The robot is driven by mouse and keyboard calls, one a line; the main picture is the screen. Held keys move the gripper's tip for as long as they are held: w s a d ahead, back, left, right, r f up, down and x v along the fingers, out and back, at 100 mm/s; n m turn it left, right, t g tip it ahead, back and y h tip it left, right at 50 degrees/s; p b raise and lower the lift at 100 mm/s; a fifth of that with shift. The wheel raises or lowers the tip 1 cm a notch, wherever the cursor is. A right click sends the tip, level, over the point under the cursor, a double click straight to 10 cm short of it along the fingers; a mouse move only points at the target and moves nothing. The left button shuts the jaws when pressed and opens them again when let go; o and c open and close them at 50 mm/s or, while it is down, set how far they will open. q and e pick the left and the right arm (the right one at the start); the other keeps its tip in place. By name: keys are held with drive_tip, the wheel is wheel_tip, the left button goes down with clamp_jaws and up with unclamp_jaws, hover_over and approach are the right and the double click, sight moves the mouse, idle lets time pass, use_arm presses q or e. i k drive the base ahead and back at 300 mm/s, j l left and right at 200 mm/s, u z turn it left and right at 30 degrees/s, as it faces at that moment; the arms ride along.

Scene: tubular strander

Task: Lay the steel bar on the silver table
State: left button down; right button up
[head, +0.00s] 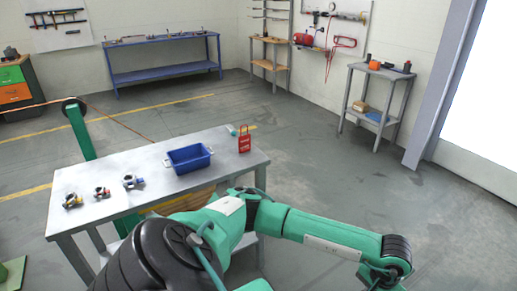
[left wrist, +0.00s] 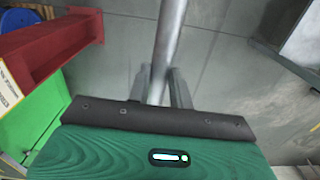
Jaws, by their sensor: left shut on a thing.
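In the left wrist view the steel bar (left wrist: 170,35) is a plain grey round rod running up and out of the top of the picture. My left gripper (left wrist: 163,88) has its two dark fingers closed on the bar, one on each side. The bar's far end is out of the picture. In the head view the silver table (head: 105,176) stands left of centre, with things on its top. Neither gripper shows in the head view, where a green arm of mine crosses the lower middle in front of the table.
On the silver table are a blue bin (head: 188,158), a red padlock-like tag (head: 244,140) and several small clamp-like parts (head: 102,192). In the left wrist view a red beam (left wrist: 50,45) and a green block (left wrist: 35,112) are close at left. Open floor (head: 300,165) lies right of the table.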

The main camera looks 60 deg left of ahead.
sight(162, 166)
drive_tip(key=i+u, duration=0.2)
drive_tip(key=u, duration=0.3)
drive_tip(key=i+u, duration=0.15)
drive_tip(key=u, duration=0.3)
drive_tip(key=i+l+u, duration=0.15)
drive_tip(key=u, duration=0.35)
drive_tip(key=i+l+u, duration=0.2)
drive_tip(key=u, duration=0.25)
drive_tip(key=i+l+u, duration=0.1)
drive_tip(key=u, duration=0.4)
drive_tip(key=l+u, duration=0.45)
drive_tip(key=i+j, duration=0.05)
drive_tip(key=j, duration=0.05)
